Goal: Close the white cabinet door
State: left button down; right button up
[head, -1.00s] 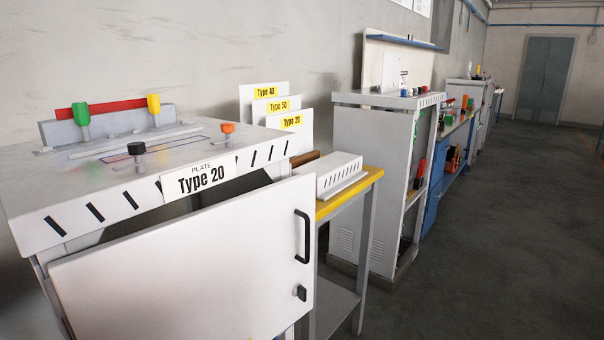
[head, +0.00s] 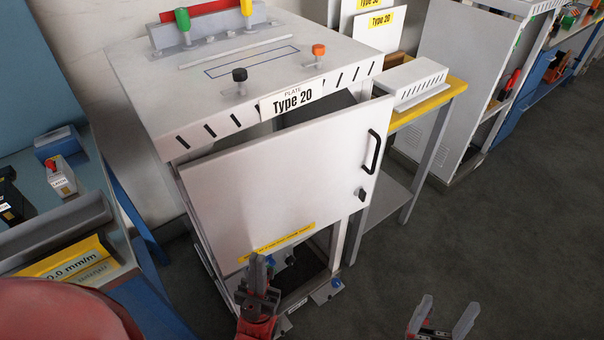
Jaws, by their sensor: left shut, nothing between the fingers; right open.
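The white cabinet (head: 235,95) stands in the middle of the head view with a "Type 20" plate on its top edge. Its white door (head: 275,178) stands ajar, with a dark gap behind its top edge. The door has a black handle (head: 374,152) and a black latch knob (head: 362,194) at its right side. My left gripper (head: 258,268) is shut and empty, in front of the cabinet's lower part, just below the door's bottom edge. My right gripper (head: 444,318) is open and empty at the bottom right, over the floor and apart from the door.
A blue workbench (head: 120,195) with small boxes and a yellow sign stands at the left. A yellow-edged table (head: 440,98) with a white slotted box (head: 412,82) stands right of the cabinet. Another grey cabinet (head: 445,75) is behind it. The floor (head: 510,220) at the right is clear.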

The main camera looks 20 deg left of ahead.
aim_at(263, 195)
jog(key=i+l, duration=0.2)
jog(key=l, duration=0.15)
jog(key=i+l, duration=0.2)
jog(key=l, duration=0.15)
jog(key=i+l, duration=0.15)
jog(key=l, duration=0.2)
